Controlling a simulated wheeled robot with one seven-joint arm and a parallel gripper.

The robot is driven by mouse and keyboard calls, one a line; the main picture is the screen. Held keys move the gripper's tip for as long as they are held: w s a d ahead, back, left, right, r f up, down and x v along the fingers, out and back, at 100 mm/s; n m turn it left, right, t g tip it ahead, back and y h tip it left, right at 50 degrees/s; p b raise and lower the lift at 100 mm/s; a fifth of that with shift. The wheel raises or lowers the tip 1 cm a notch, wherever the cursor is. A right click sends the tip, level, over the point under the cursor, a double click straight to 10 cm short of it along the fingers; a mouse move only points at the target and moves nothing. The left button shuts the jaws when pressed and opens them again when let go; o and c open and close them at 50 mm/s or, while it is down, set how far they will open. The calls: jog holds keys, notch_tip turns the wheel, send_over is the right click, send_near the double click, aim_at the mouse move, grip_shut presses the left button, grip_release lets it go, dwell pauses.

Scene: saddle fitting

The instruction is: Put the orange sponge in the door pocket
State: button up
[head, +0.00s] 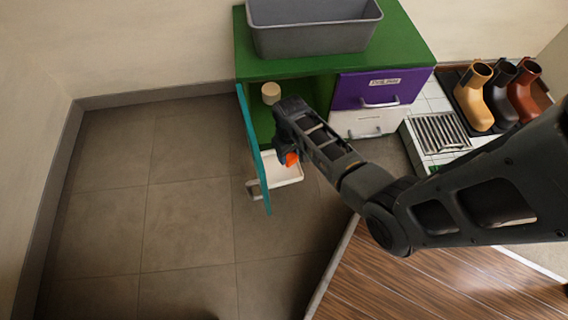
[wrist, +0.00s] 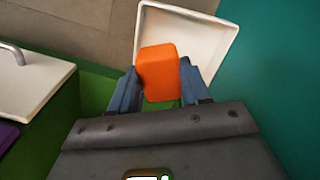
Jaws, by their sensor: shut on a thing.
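The orange sponge (wrist: 160,72) is held between the two fingers of my gripper (wrist: 156,88) in the wrist view. In the head view a small part of the sponge (head: 291,159) shows below my gripper (head: 287,150). The white door pocket (wrist: 212,42) is a shallow open tray on the inside of the teal door (head: 253,150). In the wrist view the sponge appears in front of the pocket, overlapping its left part. I cannot tell whether it touches the pocket. In the head view the pocket (head: 286,177) is partly hidden by my arm.
The green cabinet (head: 290,68) carries a grey bin (head: 315,38). A cream round object (head: 271,93) stands inside its open compartment. A purple drawer (head: 372,91) and a white drawer (head: 363,123) are to the right. Several boots (head: 475,97) stand at far right. Floor at left is clear.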

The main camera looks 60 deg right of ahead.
jog(key=shift+w+a+f, duration=0.4)
jog(key=shift+w+f, duration=0.05)
jog(key=shift+w, duration=0.05)
jog(key=shift+f+b, duration=1.4)
jog(key=shift+f, duration=0.55)
jog(key=shift+f, duration=0.15)
jog(key=o, duration=0.8)
